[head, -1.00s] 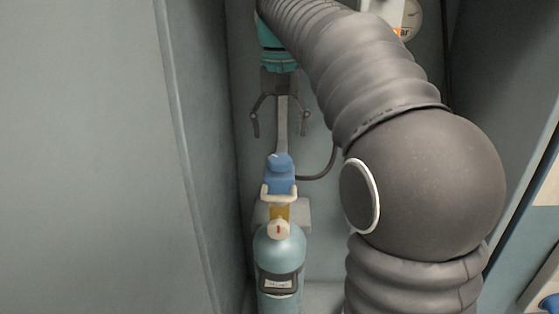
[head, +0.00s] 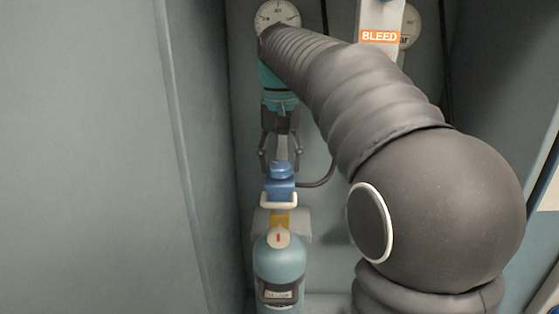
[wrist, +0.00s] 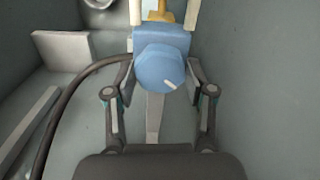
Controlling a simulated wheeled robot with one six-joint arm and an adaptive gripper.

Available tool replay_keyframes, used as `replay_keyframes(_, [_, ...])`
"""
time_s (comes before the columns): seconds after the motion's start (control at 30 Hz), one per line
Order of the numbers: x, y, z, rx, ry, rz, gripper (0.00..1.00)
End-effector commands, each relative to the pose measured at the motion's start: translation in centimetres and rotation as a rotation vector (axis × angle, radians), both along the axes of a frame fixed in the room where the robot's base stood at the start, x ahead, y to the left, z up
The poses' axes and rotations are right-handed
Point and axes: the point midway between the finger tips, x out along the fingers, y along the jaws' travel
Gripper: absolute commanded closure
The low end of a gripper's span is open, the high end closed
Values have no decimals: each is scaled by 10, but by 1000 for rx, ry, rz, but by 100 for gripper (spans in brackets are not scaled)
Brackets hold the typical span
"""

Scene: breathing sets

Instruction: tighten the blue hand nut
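The blue hand nut (head: 280,170) sits on top of a blue valve block (head: 279,189) above a pale blue cylinder (head: 279,256). In the wrist view the nut (wrist: 160,68) is a round blue knob with a white mark on its face. My gripper (head: 281,168) comes from behind and above the nut. In the wrist view my gripper (wrist: 160,72) has one finger on each side of the nut. Gaps show between the fingers and the nut, so it is open and empty. I cannot tell whether the fingertips are level with the nut.
A dark hose (head: 322,180) curves away from the valve block. A grey wall or panel (head: 90,150) stands close on the left. A gauge (head: 277,14) and a panel labelled BLEED (head: 380,38) are at the back. My arm covers much of the right.

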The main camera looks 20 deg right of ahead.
Motion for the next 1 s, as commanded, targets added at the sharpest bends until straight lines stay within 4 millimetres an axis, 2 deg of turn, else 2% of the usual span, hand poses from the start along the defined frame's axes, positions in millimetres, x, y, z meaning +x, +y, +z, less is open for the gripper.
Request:
replay_keyframes(0.47, [0, 0, 2, 0, 3, 73, 81])
replay_keyframes(1.0, [0, 0, 4, 0, 2, 527, 81])
